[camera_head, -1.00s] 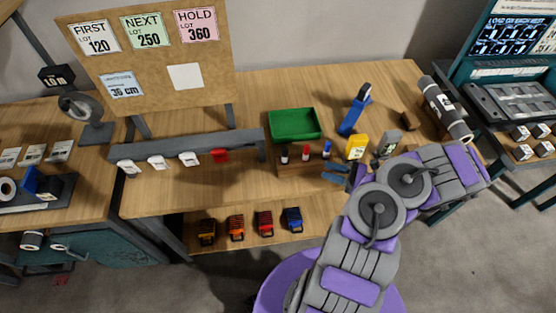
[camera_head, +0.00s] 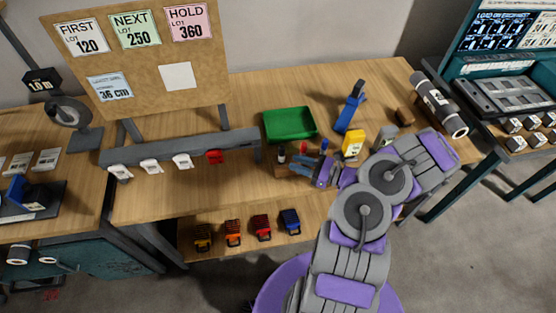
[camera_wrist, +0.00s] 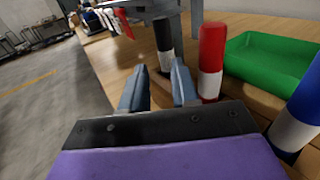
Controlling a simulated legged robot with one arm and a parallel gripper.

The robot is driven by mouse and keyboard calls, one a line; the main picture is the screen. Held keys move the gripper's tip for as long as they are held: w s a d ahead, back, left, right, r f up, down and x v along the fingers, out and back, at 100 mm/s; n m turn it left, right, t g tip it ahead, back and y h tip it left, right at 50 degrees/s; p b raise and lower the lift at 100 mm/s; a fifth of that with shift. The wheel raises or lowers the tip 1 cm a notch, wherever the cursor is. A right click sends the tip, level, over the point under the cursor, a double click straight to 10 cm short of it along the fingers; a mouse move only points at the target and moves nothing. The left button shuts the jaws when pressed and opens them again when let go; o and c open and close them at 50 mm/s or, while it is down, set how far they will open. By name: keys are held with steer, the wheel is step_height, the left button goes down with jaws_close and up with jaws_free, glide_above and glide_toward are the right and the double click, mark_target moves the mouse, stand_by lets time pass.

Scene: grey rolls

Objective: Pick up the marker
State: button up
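Three upright markers with white lower bodies stand in a row at a wooden block on the bench. The black-topped marker (camera_head: 281,156) is at the left, the red-topped marker (camera_head: 304,148) in the middle and the blue-topped marker (camera_head: 324,147) at the right. In the wrist view, the black marker (camera_wrist: 163,40) shows beyond and between my fingertips. The red marker (camera_wrist: 211,58) is just right of the right finger, and the blue marker (camera_wrist: 296,112) is at the right edge. My gripper (camera_wrist: 158,72) is open and empty. In the head view my gripper (camera_head: 303,170) is in front of the row, hiding part of the block.
A green tray (camera_head: 290,125) lies behind the markers. A yellow box (camera_head: 352,143), a grey item (camera_head: 385,136) and a blue tool (camera_head: 350,108) stand to the right. A grey rail (camera_head: 185,148) with clips runs left. Several coloured items sit on the lower shelf (camera_head: 250,240).

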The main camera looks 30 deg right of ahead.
mark_target(283, 159)
steer(key=shift+w+d+f, duration=0.1)
steer(key=shift+w+d, duration=0.1)
steer(key=shift+d, duration=0.1)
steer(key=shift+w+d+f+b, duration=0.1)
steer(key=shift+w+f+b, duration=0.05)
steer(key=shift+w+b, duration=0.2)
steer(key=b+x, duration=0.1)
steer(key=x, duration=0.3)
steer(key=shift+s+a, duration=0.15)
steer(key=shift+a, duration=0.5)
steer(key=shift+d, duration=0.5)
steer(key=c, duration=0.3)
jaws_close()
